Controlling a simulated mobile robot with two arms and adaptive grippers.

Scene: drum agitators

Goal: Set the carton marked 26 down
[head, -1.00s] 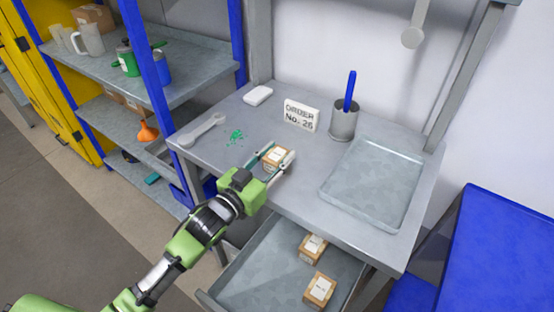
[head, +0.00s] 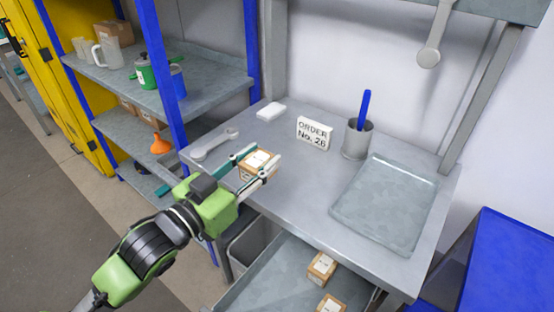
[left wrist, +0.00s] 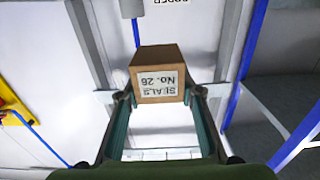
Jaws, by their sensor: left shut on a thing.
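The carton (head: 257,163) is a small brown box with a white label. In the left wrist view the carton (left wrist: 158,60) shows the label "SEALS No. 26" upside down. My left gripper (head: 260,161) is shut on it, one finger on each side; its fingers also show in the left wrist view (left wrist: 159,97). The carton is over the left front part of the grey workbench (head: 300,185) and appears raised above it, though the gap below is hard to judge. My right gripper is not in view.
An order sign (head: 314,133) reading No. 26, a pen cup (head: 357,139), a wrench (head: 215,144), a white block (head: 271,111) and an empty grey tray (head: 385,205) are on the bench. Two cartons (head: 321,267) lie in the open drawer (head: 272,278) below.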

